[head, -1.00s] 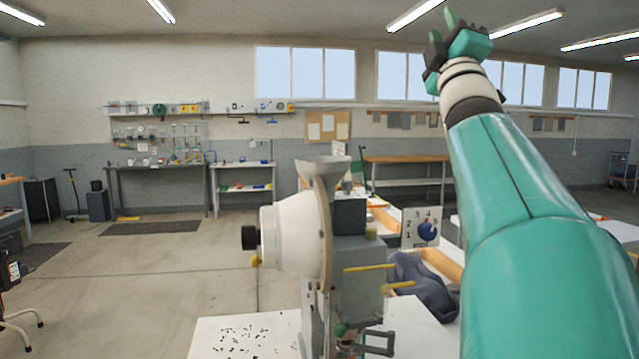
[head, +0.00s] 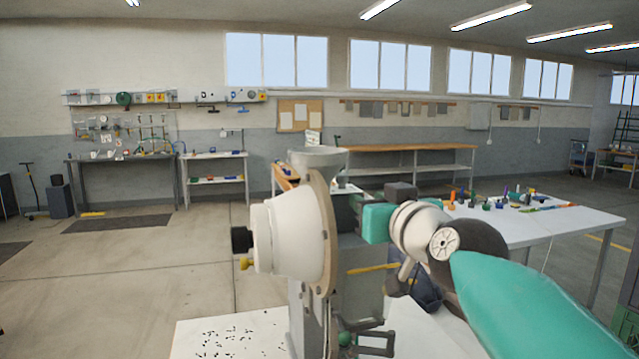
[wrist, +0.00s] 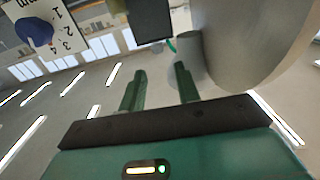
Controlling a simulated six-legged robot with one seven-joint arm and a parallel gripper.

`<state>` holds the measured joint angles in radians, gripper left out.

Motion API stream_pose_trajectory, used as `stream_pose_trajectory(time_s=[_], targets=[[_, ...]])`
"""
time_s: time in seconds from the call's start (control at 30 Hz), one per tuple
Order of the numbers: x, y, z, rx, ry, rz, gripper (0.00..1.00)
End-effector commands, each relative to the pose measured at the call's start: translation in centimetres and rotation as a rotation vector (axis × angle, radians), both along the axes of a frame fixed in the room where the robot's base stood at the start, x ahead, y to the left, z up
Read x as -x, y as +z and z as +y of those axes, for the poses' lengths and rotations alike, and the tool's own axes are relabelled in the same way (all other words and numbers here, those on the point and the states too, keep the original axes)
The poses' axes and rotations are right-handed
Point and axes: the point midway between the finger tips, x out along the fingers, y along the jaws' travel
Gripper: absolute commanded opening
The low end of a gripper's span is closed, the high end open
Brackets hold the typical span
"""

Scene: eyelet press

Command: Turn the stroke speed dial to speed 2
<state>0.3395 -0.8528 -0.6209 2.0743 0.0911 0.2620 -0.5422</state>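The stroke speed dial is a blue knob (wrist: 36,32) on a white number plate (wrist: 70,48), at the upper left of the wrist view. Several numerals show around the knob; I cannot tell which one it points to. In the head view my arm hides the dial. My gripper (wrist: 160,69) is open and empty, its two green fingers apart and to the right of the dial in the wrist view, not touching it. In the head view my teal gripper body (head: 378,222) is just right of the press, with its fingertips hidden.
The eyelet press (head: 290,235) has a white round housing, a hopper (head: 318,157) on top and a yellow lever (head: 372,268). It stands on a white table (head: 235,338) scattered with small dark bits. Another white table (head: 540,226) with several coloured items is behind at right.

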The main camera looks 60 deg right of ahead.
Motion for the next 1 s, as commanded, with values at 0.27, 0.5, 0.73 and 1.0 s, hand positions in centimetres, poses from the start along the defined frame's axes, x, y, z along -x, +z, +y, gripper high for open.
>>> stream_pose_trajectory(time_s=[0.27, 0.5, 0.73, 1.0], targets=[[-1.6, 0.0, -2.2, -0.002, -0.007, -0.001, 0.32], [-5.1, 0.0, -5.4, 0.0, -0.007, 0.0, 0.32], [-8.0, 0.1, -7.9, 0.002, -0.006, -0.001, 0.32], [-9.7, 0.1, -9.3, 0.001, -0.006, -0.003, 0.32]])
